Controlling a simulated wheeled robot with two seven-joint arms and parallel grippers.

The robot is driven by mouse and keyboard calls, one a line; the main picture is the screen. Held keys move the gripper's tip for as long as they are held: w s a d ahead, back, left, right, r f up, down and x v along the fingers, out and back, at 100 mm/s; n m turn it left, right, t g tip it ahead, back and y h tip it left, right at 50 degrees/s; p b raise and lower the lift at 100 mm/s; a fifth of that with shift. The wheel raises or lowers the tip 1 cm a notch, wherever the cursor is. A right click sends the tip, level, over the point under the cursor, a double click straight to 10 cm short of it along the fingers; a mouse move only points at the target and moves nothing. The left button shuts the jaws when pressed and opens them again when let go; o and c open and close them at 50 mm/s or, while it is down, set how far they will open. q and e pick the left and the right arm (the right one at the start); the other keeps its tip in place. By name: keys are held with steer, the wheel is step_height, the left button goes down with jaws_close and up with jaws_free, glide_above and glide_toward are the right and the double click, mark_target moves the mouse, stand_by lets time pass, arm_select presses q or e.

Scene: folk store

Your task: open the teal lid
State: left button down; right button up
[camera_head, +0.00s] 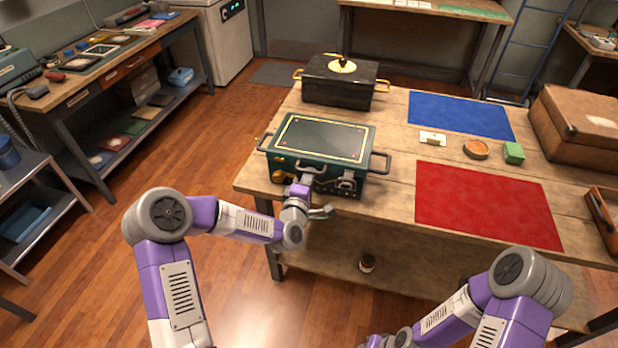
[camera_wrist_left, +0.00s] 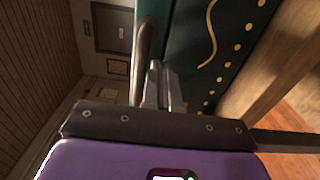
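The teal box (camera_head: 313,178) stands on the wooden table with its teal lid (camera_head: 322,138) down flat, edged by a yellow line. A curved handle (camera_head: 311,167) and metal latches (camera_head: 347,181) are on its front. My left gripper (camera_head: 306,181) is at the box's front, just below that handle. In the left wrist view its fingers (camera_wrist_left: 164,86) are close together, beside a grey handle bar (camera_wrist_left: 144,45) and the teal wall (camera_wrist_left: 215,50). I see no bar clearly between them. My right forearm shows low in the head view; its gripper is out of view.
A black box (camera_head: 340,85) stands behind the teal one. Right of them lie a blue mat (camera_head: 460,114), a red mat (camera_head: 485,205), a green block (camera_head: 513,153) and a round dish (camera_head: 476,149). A brown case (camera_head: 580,125) stands at the far right.

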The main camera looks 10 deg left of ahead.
arm_select(q)
steer(key=shift+r, duration=0.6)
steer(key=shift+r+p, duration=0.95)
steer(key=shift+r, duration=0.45)
steer(key=shift+w+r+p, duration=0.25)
steer(key=shift+r+p, duration=0.4)
steer(key=shift+r, duration=0.65)
